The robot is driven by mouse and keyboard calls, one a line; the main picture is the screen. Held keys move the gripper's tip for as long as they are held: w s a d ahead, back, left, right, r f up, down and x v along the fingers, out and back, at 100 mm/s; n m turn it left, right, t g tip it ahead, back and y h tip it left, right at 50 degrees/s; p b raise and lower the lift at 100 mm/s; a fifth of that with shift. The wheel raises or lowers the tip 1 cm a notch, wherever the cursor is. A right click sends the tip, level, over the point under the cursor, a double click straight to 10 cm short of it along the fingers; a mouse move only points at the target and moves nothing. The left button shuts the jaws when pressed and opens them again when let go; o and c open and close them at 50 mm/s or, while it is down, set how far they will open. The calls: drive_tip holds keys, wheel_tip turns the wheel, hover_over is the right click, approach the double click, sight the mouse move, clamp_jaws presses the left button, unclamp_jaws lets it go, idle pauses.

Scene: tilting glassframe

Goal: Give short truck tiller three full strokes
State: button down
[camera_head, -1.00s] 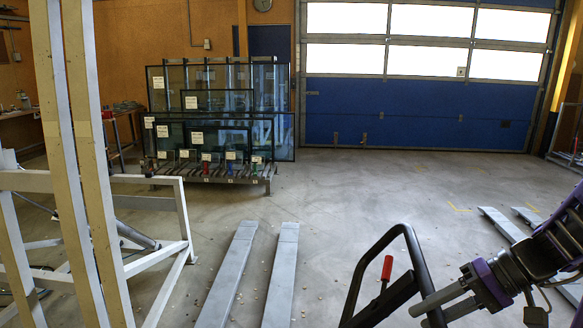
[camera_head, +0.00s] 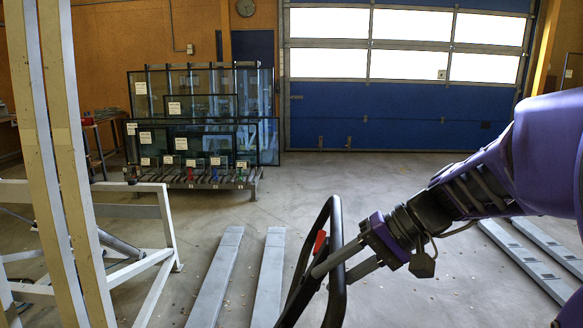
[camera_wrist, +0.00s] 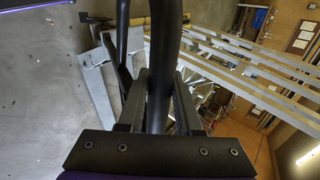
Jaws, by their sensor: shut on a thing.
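The truck tiller (camera_head: 300,275) is a black loop handle with a red lever (camera_head: 319,243) inside it. It stands at the lower middle of the head view, tilted. My gripper (camera_head: 338,258), on the purple arm, reaches it from the right and is shut on the right side bar of the loop. In the wrist view the black tiller bar (camera_wrist: 163,60) passes between the two fingers of my gripper (camera_wrist: 158,100). The truck's two grey forks (camera_head: 222,270) lie on the floor beyond the tiller. The truck's body is below the head view.
A white frame with tall beams (camera_head: 62,150) stands at the left. A rack of labelled glass panes (camera_head: 200,125) stands at the back. Another pair of grey forks (camera_head: 525,255) lies at the right. The floor in the middle is clear.

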drive_tip(key=shift+a+r, duration=0.25)
drive_tip(key=shift+a, duration=0.15)
drive_tip(key=shift+d, duration=0.1)
drive_tip(key=s+d+f+b, duration=0.2)
drive_tip(key=d+f, duration=0.3)
drive_tip(key=d, duration=0.5)
drive_tip(key=shift+d+f+b, duration=0.2)
drive_tip(key=shift+d+b, duration=0.15)
drive_tip(key=shift+b, duration=0.45)
drive_tip(key=shift+w, duration=0.1)
drive_tip(key=s+d+f+b, duration=0.2)
drive_tip(key=d+f+b, duration=0.2)
drive_tip(key=d+f, duration=0.3)
drive_tip(key=d, duration=0.3)
